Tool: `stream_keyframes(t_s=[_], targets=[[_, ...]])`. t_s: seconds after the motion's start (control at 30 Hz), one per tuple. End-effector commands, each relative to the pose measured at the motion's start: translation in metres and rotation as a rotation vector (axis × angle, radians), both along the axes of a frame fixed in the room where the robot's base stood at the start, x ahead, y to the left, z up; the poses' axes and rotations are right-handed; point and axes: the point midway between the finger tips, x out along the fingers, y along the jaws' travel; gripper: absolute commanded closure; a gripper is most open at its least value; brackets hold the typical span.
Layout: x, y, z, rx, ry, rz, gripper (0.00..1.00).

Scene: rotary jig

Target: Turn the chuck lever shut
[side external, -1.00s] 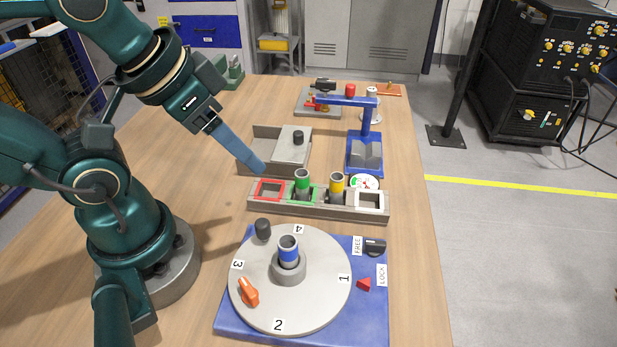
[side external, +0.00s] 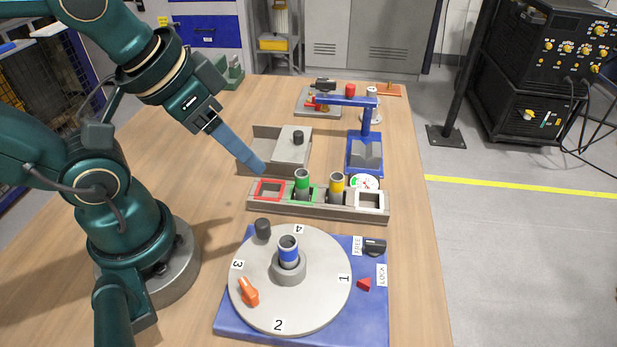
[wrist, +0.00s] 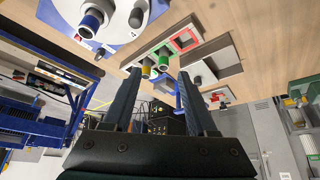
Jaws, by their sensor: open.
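The orange chuck lever (side external: 248,291) sits on the round grey turntable (side external: 318,308) between the numbers 2 and 3. At the turntable's middle, a grey chuck (side external: 289,271) holds an upright grey part with a blue band (side external: 288,250). The turntable and the blue-banded part also show at the top of the wrist view (wrist: 91,21); I cannot make out the orange lever there.
The rack (side external: 318,209) holds a green-banded (side external: 302,182) and a yellow-banded part (side external: 337,186). A dark post (side external: 262,229) stands on the turntable near 4. A black knob (side external: 375,247) sits by the FREE and LOCK labels. A grey box (side external: 262,148) and blue stand (side external: 365,155) are behind.

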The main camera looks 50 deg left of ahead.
Motion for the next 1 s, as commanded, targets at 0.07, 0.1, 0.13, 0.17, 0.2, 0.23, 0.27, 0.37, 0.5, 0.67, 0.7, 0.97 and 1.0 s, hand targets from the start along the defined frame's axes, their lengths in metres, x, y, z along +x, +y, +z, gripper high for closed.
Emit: stream_keyframes(t_s=[0.07,0.1,0.13,0.17,0.2,0.23,0.27,0.37,0.5,0.67,0.7,0.97,1.0], targets=[[0.0,0.0,0.0,-0.001,0.0,0.003,0.28],[-0.001,0.0,0.0,-0.006,0.004,0.011,0.28],[-0.002,0.0,-0.001,-0.015,0.012,0.023,0.28],[-0.003,-0.001,0.001,-0.028,0.018,0.039,0.28],[-0.003,-0.003,0.004,-0.052,0.034,0.068,0.28],[-0.003,-0.006,0.004,-0.068,0.057,0.081,0.28],[-0.004,-0.009,0.004,-0.083,0.082,0.091,0.28],[-0.005,-0.021,0.003,-0.123,0.185,0.109,0.28],[-0.007,-0.042,-0.003,-0.155,0.362,0.114,0.28],[-0.012,-0.069,-0.016,-0.143,0.572,0.104,0.28],[-0.014,-0.075,-0.019,-0.133,0.621,0.098,0.28],[-0.029,-0.103,-0.046,-0.044,0.836,0.038,0.28],[-0.03,-0.105,-0.05,-0.032,0.852,0.028,0.28]])
